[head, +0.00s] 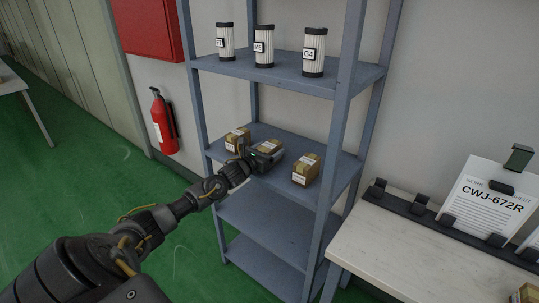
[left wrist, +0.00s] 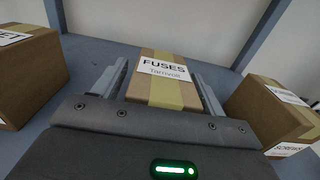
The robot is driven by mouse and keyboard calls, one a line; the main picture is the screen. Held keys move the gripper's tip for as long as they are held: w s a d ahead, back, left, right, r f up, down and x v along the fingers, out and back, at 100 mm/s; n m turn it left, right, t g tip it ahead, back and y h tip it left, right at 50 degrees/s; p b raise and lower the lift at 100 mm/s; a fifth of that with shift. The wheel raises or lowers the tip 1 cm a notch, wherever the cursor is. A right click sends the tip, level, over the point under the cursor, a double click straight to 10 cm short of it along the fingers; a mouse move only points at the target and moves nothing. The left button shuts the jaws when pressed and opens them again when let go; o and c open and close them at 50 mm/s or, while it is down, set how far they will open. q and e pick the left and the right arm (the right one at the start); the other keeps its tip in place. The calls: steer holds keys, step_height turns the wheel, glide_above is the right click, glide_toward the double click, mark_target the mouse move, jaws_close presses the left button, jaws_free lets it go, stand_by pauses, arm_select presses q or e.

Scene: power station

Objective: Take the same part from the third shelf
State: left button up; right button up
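A blue-grey shelf rack (head: 345,110) holds three small brown cardboard boxes on one shelf (head: 325,163). My left gripper (head: 266,155) is at the middle box (head: 272,147). In the left wrist view this box reads "FUSES" (left wrist: 164,90) and stands between the two fingers of my left gripper (left wrist: 162,85). The fingers look open, with a narrow gap on each side of it. The left box (head: 237,139) and the right box (head: 306,170) stand beside it; both also show in the left wrist view, the left (left wrist: 35,80) and right (left wrist: 265,105). My right gripper is not in view.
White cylindrical filters (head: 264,47) with labels stand on the shelf above; the shelves below look empty. A white table (head: 410,250) at right bears a work sheet (head: 487,207) reading "CWJ-672R". A red fire extinguisher (head: 163,125) hangs on the wall at left.

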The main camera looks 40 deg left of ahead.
mark_target(269, 146)
arm_select(q)
steer(key=c, duration=1.1)
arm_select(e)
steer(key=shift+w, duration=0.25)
arm_select(q)
steer(key=shift+r, duration=0.1)
steer(key=shift+c, duration=0.2)
